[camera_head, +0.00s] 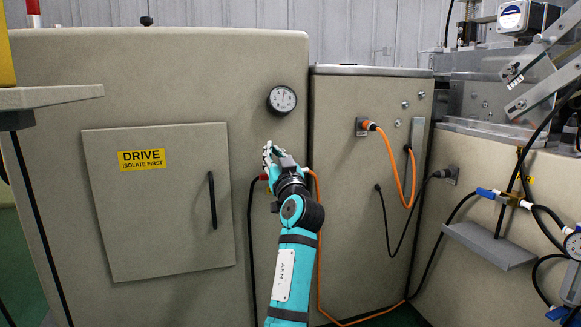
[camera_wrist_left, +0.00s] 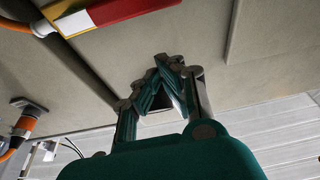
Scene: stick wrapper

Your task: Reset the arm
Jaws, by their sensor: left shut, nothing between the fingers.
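My left arm (camera_head: 294,262), teal with black joints, rises in the lower middle of the head view. My left gripper (camera_head: 268,152) points up in front of the large beige cabinet (camera_head: 150,80), below its round dial gauge (camera_head: 282,99). In the left wrist view the gripper's fingertips (camera_wrist_left: 165,64) meet, with nothing held between them. A beige panel surface lies beyond the fingers; I cannot tell whether they touch it. My right gripper is in neither view.
A red and yellow box (camera_wrist_left: 110,12) with an orange cable shows close by in the left wrist view. A door with a black handle (camera_head: 212,200) is left of the arm. Orange cables (camera_head: 394,165) hang to the right. A metal shelf (camera_head: 490,246) juts out at the far right.

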